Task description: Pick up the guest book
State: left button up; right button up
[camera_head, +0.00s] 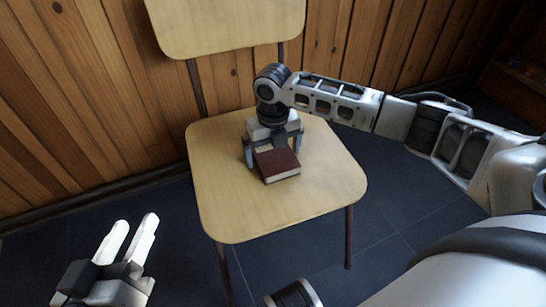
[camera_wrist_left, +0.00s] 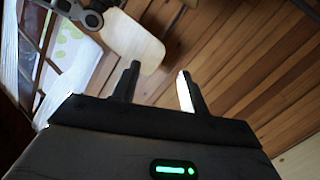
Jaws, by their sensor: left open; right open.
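The guest book (camera_head: 278,166) is a small dark red book with pale page edges. It lies flat on the seat of a wooden chair (camera_head: 235,210). My right gripper (camera_head: 273,157) points down over the book's back part, with one finger on either side of it. Its fingers are apart, and I cannot tell whether they touch the book. The gripper hides the back end of the book. My left gripper (camera_head: 133,238) is open and empty at the lower left, away from the chair. Its two fingers also show in the left wrist view (camera_wrist_left: 158,90), with nothing between them.
The chair's backrest (camera_head: 225,25) rises behind the seat, close to the wood-panelled wall (camera_head: 80,100). The front of the seat is bare. The dark tiled floor (camera_head: 390,225) around the chair is mostly clear. A dark shelf (camera_head: 520,75) stands at the far right.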

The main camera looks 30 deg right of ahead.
jog(key=shift+r, duration=0.1)
jog(key=c, duration=1.1)
jog(key=shift+o, duration=0.2)
